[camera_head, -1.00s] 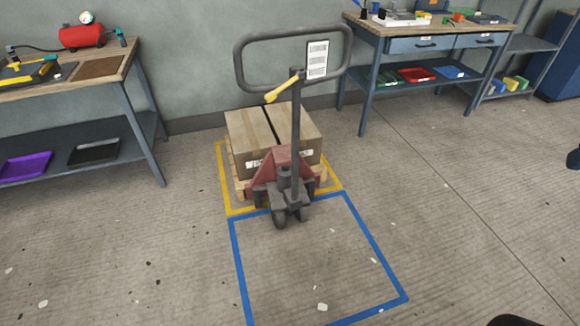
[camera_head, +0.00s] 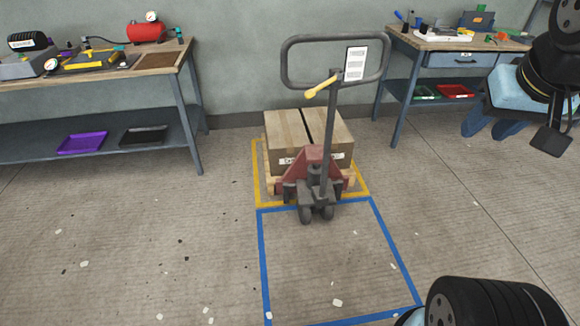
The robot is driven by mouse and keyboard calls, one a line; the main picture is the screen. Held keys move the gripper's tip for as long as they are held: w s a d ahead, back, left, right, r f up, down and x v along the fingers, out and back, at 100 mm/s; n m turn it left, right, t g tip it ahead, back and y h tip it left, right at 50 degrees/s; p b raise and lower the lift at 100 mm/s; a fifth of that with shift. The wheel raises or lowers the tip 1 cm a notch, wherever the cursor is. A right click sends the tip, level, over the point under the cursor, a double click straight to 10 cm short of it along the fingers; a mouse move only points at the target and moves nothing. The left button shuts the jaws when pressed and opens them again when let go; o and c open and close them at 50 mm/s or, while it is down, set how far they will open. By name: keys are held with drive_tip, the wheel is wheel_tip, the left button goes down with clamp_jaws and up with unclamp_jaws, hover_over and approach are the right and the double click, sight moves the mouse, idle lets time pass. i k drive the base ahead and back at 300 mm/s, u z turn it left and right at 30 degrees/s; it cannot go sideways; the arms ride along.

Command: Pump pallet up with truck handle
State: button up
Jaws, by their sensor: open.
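The pallet truck (camera_head: 313,172) stands in the middle with its red body and dark wheels. Its upright dark shaft carries a grey loop handle (camera_head: 285,62) with a yellow lever (camera_head: 318,88) and a white label. A wooden pallet (camera_head: 360,183) bearing a large cardboard box (camera_head: 288,128) stands on the truck's far side, inside a yellow floor outline. My gripper (camera_head: 489,128) is at the right, light blue, open and empty, well to the right of the handle and apart from it. The truck's forks are hidden.
A blue floor outline (camera_head: 263,262) in front of the truck is empty. A workbench (camera_head: 188,95) with tools and a red tank stands at the left, another bench (camera_head: 400,95) at the back right. Open floor lies around the truck. My dark arm link fills the lower right corner.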

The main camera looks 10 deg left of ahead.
sight(356, 57)
drive_tip(key=u, duration=0.5)
drive_tip(key=i, duration=1)
drive_tip(key=z, duration=0.05)
